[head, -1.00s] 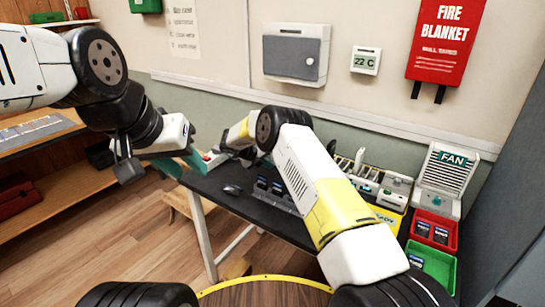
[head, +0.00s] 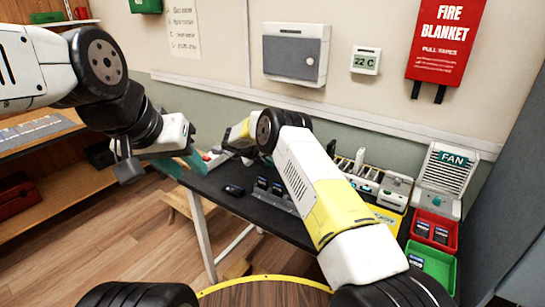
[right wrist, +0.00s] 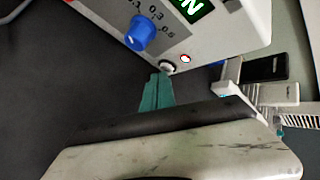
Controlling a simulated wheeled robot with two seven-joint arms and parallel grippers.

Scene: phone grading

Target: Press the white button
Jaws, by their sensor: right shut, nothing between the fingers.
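The white button (right wrist: 167,67) is a small round cap on the lower edge of a grey device (right wrist: 205,28) in the right wrist view. My right gripper (right wrist: 160,78) has its teal fingers shut and empty. Their tips are right at the button, just below it in the picture; I cannot tell whether they touch it. In the head view my right arm hides its own gripper and most of the device.
The device has a blue knob (right wrist: 142,32), a green display (right wrist: 190,8) and a small red-lit spot (right wrist: 185,59). A dark phone-like item (head: 233,189) lies on the table (head: 215,180). Red (head: 436,232) and green (head: 431,267) bins stand right.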

